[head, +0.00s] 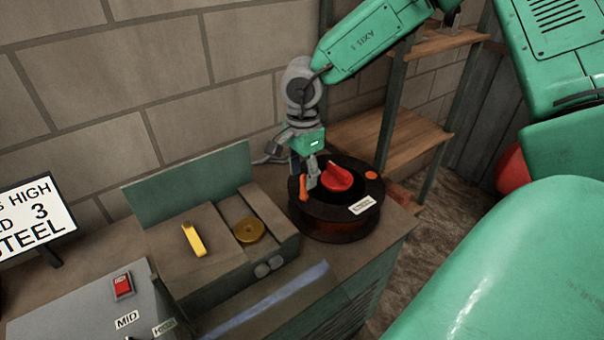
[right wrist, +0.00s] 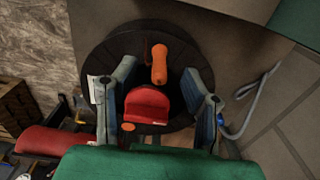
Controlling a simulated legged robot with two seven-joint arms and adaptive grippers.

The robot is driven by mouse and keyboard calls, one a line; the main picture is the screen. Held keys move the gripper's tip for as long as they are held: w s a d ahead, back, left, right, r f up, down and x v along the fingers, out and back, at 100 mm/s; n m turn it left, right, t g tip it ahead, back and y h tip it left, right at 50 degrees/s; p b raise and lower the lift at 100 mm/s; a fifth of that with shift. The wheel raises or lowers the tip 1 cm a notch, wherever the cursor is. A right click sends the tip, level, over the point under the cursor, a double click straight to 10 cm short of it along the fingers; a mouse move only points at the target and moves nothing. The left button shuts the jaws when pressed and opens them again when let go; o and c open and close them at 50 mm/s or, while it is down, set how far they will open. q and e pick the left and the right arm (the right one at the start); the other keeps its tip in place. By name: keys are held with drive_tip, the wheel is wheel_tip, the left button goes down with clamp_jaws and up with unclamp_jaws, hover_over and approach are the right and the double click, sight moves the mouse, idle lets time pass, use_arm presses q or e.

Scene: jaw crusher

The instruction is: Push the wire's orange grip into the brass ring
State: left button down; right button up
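The orange grip (head: 304,190) stands at the near left edge of a dark round drum (head: 334,231). In the right wrist view the orange grip (right wrist: 159,62) lies between and slightly beyond my fingertips, with a gap on both sides. My right gripper (head: 305,174) points down over the drum's left side; its fingers are spread in the right wrist view (right wrist: 159,85), and it holds nothing. The brass ring (head: 249,230) lies on the wooden-topped box left of the drum. The wire itself is hidden or cannot be made out. My left gripper is out of view.
A red knob (head: 337,176) rises from the drum close to my right fingers. A yellow handle (head: 194,239) stands left of the brass ring. A grey control box (head: 85,310) with a red switch is at the front left. A block wall stands behind, wooden shelves at right.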

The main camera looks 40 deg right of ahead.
sight(304, 195)
wheel_tip(304, 195, down, 2)
drive_tip(key=shift+b, duration=0.6)
drive_tip(key=shift+d+f, duration=0.15)
drive_tip(key=shift+f, duration=0.7)
drive_tip(key=shift+d+f, duration=0.15)
drive_tip(key=shift+f, duration=0.7)
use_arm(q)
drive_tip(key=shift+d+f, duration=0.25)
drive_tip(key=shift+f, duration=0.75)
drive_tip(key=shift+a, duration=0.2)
use_arm(e)
drive_tip(key=shift+a, duration=0.2)
drive_tip(key=shift+d, duration=0.1)
drive_tip(key=shift+p, duration=0.45)
use_arm(q)
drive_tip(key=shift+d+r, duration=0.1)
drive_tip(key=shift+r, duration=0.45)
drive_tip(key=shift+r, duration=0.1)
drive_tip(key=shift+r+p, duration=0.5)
drive_tip(key=shift+p, duration=0.25)
